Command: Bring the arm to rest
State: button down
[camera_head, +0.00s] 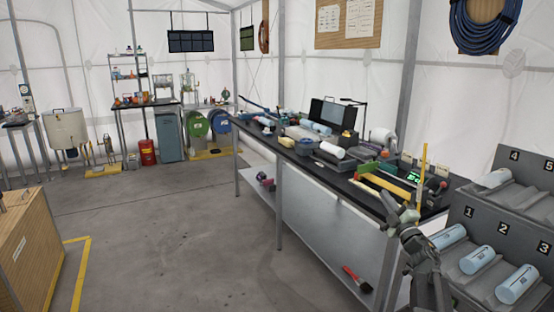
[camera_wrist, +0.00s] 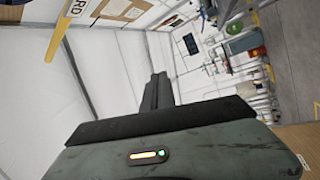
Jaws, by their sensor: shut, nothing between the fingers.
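My gripper (camera_head: 404,207) is raised in front of the near end of the long workbench (camera_head: 335,183), at the lower right of the head view. It is shut and holds nothing. My arm rises to it from the bottom edge of that view. In the wrist view my gripper (camera_wrist: 156,88) shows its dark fingers together, with white tent wall behind them and nothing between them. The wrist picture is turned on its side.
A grey rack (camera_head: 477,208) with numbered slots and pale blue cylinders stands close at right. A thin yellow post (camera_head: 422,172) is near my gripper. The bench top is crowded with tools. A wooden crate (camera_head: 30,245) stands at left; the floor between is clear.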

jog(key=a+f+m+g+h+b, duration=0.2)
jog(key=a+f+m+g+h, duration=0.15)
jog(key=a+f+m, duration=0.4)
jog(key=a+f+m+g+h+b, duration=0.25)
jog(key=a+f+m+h, duration=0.2)
jog(key=f, duration=0.55)
jog(key=s+a+f+m+g+y, duration=0.1)
jog(key=s+a+f+m+g, duration=0.15)
jog(key=s+f+g, duration=0.4)
jog(key=s+a+f+m+g+y, duration=0.1)
jog(key=s+a+f+g, duration=0.25)
jog(key=s+f, duration=0.6)
jog(key=s+a+f+g+y, duration=0.25)
jog(key=s+g, duration=0.25)
jog(key=s, duration=0.5)
notch_tip(320, 180, up, 21)
jog(key=m+p, duration=0.1)
jog(key=p, duration=2)
jog(key=shift+s+f+h+p, duration=0.2)
jog(key=shift+s+h+p, duration=0.15)
jog(key=shift+s+p, duration=0.1)
